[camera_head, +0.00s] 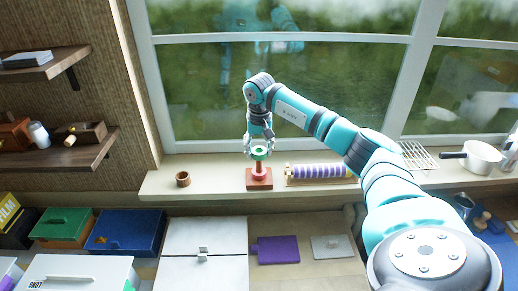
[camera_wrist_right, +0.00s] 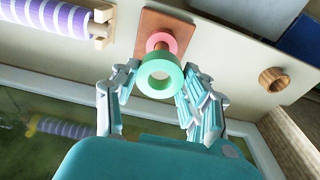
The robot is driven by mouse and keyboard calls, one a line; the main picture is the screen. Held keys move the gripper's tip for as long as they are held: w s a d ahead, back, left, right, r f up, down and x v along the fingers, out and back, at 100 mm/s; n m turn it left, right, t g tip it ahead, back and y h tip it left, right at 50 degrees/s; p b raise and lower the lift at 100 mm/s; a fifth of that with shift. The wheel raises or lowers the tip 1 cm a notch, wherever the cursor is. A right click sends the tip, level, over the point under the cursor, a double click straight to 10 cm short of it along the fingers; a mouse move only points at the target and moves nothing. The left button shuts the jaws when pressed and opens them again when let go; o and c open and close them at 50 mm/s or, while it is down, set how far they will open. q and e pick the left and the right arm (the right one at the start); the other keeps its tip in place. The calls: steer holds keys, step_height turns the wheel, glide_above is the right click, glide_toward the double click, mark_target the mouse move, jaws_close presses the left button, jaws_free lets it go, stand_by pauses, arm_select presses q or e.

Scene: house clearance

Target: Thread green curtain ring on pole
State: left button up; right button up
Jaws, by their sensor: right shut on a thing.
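The green curtain ring (camera_head: 260,152) is held between the fingertips of my right gripper (camera_head: 262,143). It also shows in the right wrist view (camera_wrist_right: 147,86), between the two finger sides of the gripper (camera_wrist_right: 160,78). The pole stands on a reddish-brown base (camera_head: 259,184) on the window sill. My left gripper is not in view.
A purple-and-white striped roll on a wooden holder (camera_head: 287,181) lies right of the base. The window (camera_head: 330,95) is close behind. Boxes (camera_head: 205,250) and a purple piece (camera_head: 278,250) lie below the sill.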

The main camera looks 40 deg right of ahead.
mark_target(259, 164)
steer(key=shift+f, duration=0.2)
steer(key=shift+f+b, duration=2)
steer(key=shift+f, duration=1)
steer(key=shift+f, duration=0.1)
steer(key=o, duration=1.2)
steer(key=shift+s+a+r+p, duration=0.1)
steer(key=shift+s+r+p, duration=0.05)
steer(key=shift+r+p, duration=0.95)
steer(key=shift+s+a+r+p, duration=0.1)
steer(key=shift+r+p, duration=0.6)
steer(key=shift+r, duration=0.75)
